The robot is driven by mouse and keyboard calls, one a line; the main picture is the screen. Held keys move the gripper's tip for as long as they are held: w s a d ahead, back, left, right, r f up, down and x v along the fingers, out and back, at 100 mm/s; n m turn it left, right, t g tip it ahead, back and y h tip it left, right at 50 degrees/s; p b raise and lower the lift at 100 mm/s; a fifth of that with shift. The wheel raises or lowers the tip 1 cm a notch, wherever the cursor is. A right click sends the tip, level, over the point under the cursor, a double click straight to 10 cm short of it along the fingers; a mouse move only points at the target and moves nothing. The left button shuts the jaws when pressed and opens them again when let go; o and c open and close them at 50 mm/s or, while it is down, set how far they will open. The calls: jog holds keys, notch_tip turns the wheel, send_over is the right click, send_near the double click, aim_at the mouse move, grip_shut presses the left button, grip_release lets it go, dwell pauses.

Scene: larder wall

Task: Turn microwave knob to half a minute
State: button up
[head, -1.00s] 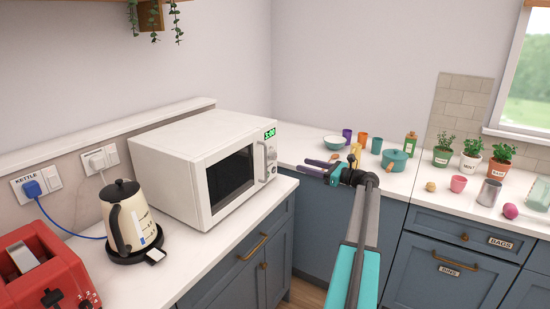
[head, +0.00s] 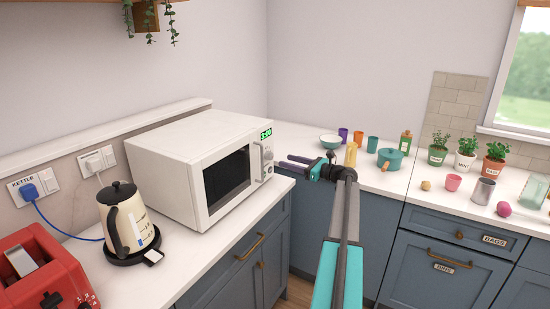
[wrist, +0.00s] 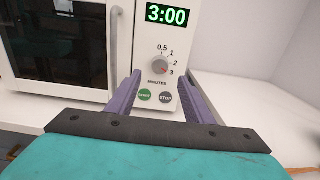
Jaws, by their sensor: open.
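The white microwave (head: 178,152) stands on the left counter, with its control panel at the right of its front. In the wrist view its round knob (wrist: 160,66) sits below a green display (wrist: 167,15) reading 3:00. Marks 0.5, 1, 2 and 3 run around the knob, over the word MINUTES; its red pointer is toward 3. Green START (wrist: 145,96) and grey STOP (wrist: 166,97) buttons are below. My gripper (head: 284,161) is open and empty, right of the microwave front. In the wrist view its purple fingers (wrist: 160,85) are spread below and either side of the knob, apart from it.
A cream kettle (head: 127,218) and red toaster (head: 40,270) stand left on the counter. A bowl (head: 331,141), cups, a yellow item (head: 351,154) and a teal pot (head: 390,159) stand on the back counter near my arm. Open air lies before the microwave panel.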

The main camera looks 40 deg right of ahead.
aim_at(272, 157)
jog(key=p+x, duration=0.1)
jog(key=x, duration=0.6)
jog(key=shift+w+a+p, duration=0.1)
jog(key=shift+w+p, duration=0.1)
jog(key=shift+p, duration=0.1)
jog(key=c, duration=1)
jog(key=shift+c, duration=0.2)
